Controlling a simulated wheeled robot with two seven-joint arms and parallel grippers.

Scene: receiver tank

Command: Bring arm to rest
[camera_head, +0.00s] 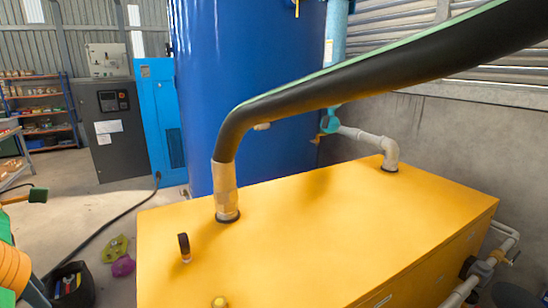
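Neither of my grippers shows in the head view, and no part of my arms can be made out for sure. A yellow tank or cabinet (330,225) fills the lower middle and right. A thick black pipe with a green stripe (350,92) rises from a tan fitting (225,187) on its top, bends, and runs up to the right edge.
A tall blue tank (245,60) stands behind the yellow one. A grey elbow pipe (388,150) joins the top at the back. A black bin (72,285) and orange ribbed objects (14,268) are at lower left. Floor is open near a dark cabinet (112,135).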

